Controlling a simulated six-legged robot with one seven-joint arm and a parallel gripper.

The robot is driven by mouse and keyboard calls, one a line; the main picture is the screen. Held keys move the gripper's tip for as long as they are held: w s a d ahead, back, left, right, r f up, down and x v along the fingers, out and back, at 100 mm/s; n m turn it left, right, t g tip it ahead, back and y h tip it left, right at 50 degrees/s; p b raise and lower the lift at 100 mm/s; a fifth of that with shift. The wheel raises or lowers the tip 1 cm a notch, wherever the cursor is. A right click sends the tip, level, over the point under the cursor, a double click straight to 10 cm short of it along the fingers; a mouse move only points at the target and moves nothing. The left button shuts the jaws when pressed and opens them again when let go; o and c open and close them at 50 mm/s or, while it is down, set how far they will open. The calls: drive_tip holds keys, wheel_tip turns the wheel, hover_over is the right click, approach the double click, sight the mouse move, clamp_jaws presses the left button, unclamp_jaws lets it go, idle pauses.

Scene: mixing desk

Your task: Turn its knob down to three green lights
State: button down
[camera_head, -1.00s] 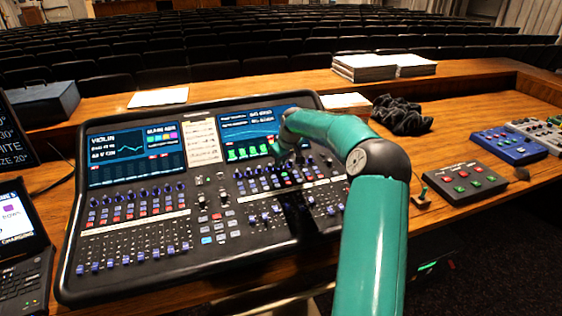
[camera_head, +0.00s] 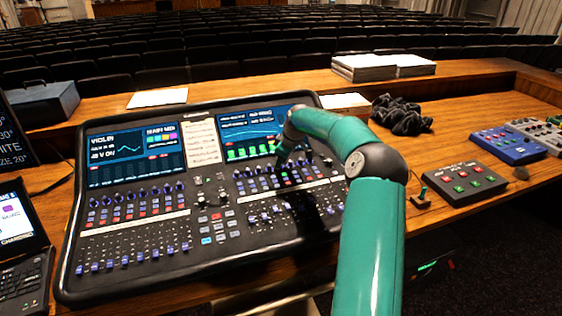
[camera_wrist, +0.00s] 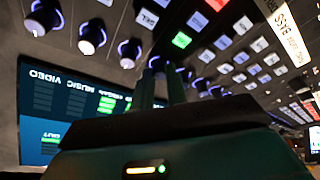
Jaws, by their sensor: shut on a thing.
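The mixing desk (camera_head: 190,240) is a dark console with two screens and rows of knobs and faders. My gripper (camera_head: 281,160) is at the knob row below the right screen (camera_head: 240,126), which shows several green bars. In the wrist view my two fingers (camera_wrist: 158,78) are shut on a knob (camera_wrist: 155,62) in a row of dark knobs with blue-lit rings. The fingers partly hide that knob, and its pointer cannot be read. Other knobs (camera_wrist: 92,37) in the row are free. A green-lit button (camera_wrist: 181,40) is close to the fingers.
In the head view a tablet (camera_head: 16,222) is at the left edge. A dark box with coloured buttons (camera_head: 464,182) and a blue pedal (camera_head: 509,146) are at right. Black cloth (camera_head: 402,115) and paper stacks (camera_head: 366,67) lie behind. Some wooden desk top at right is bare.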

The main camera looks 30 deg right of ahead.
drive_tip(key=shift+d+r, duration=0.1)
drive_tip(key=c, duration=1.7)
unclamp_jaws()
drive_tip(key=shift+s, duration=0.1)
drive_tip(key=v, duration=1.3)
drive_tip(key=shift+r, duration=0.35)
